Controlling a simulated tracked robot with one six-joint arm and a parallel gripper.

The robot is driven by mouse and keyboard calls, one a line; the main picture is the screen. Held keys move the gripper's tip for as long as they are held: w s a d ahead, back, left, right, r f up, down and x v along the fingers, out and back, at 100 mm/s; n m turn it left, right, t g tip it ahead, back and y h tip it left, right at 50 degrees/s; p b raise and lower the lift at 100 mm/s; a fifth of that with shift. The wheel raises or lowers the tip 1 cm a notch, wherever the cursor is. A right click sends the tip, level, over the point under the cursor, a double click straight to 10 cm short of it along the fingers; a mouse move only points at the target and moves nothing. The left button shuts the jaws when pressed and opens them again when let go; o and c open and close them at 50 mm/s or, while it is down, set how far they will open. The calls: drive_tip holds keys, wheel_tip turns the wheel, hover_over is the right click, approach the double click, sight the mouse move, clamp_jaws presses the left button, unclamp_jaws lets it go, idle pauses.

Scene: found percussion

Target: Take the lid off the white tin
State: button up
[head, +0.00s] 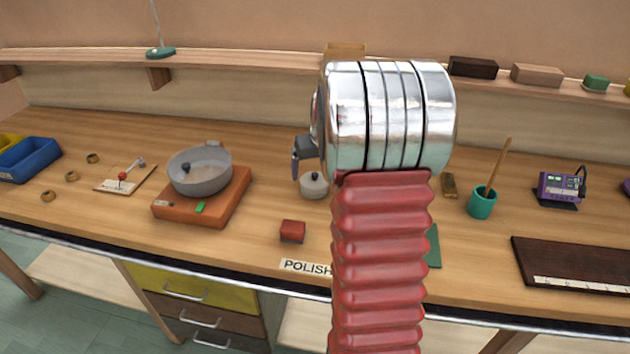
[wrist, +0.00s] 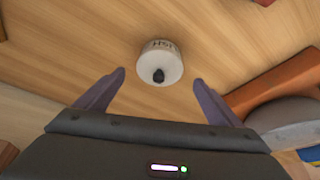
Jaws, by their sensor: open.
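The white tin (head: 314,188) stands upright on the bench in the head view, its right edge close to my arm. Its lid, with a dark knob, is on it. In the wrist view, the white tin (wrist: 171,44) shows from above with dark lettering on its side, and its lid (wrist: 176,69) carries the dark knob (wrist: 158,75). My gripper (wrist: 160,78) is open and empty, one finger on each side of the lid in the picture, apart from it. In the head view, my gripper (head: 296,158) shows partly, above and left of the tin.
An orange hotplate (head: 222,208) with a grey pan (head: 200,178) stands left of the tin. A red block (head: 292,231) and the POLISH label (head: 305,267) lie nearer the front edge. A teal cup (head: 481,205) stands to the right. Bare bench surrounds the tin.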

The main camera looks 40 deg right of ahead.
sight(315, 176)
drive_tip(key=shift+x, duration=1.5)
drive_tip(key=c, duration=1.1)
